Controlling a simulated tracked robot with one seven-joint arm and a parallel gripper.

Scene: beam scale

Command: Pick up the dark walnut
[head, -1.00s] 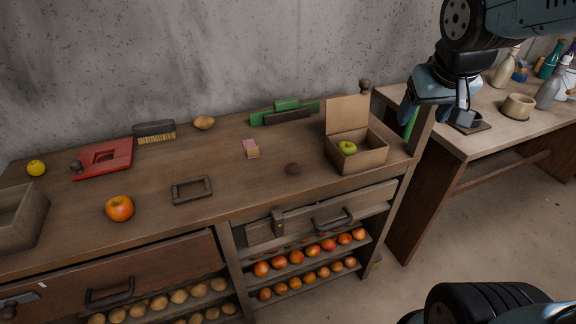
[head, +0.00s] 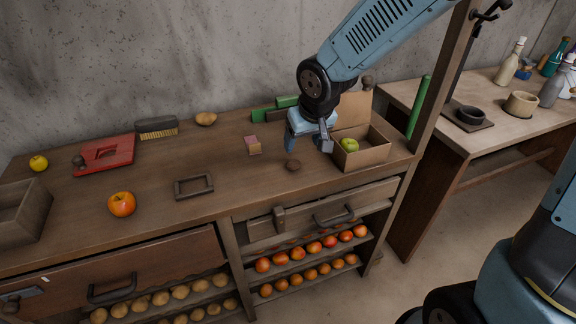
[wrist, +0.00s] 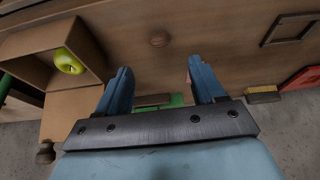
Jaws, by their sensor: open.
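The dark walnut (head: 293,165) is a small brown round thing on the wooden counter, left of the open box. In the wrist view the walnut (wrist: 158,39) lies beyond my fingertips, roughly midway between them. My gripper (head: 308,143) is open and empty, above the counter just behind and above the walnut in the head view. Its two blue fingers (wrist: 158,75) are spread apart in the wrist view. Nothing touches the walnut.
A cardboard-coloured box (head: 372,156) with a raised lid holds a green apple (head: 349,145) close to the gripper's right. A pink and tan block (head: 253,146) lies left. Green blocks (head: 263,114) stand behind. A dark rectangular frame (head: 194,186) and orange fruit (head: 122,204) lie further left.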

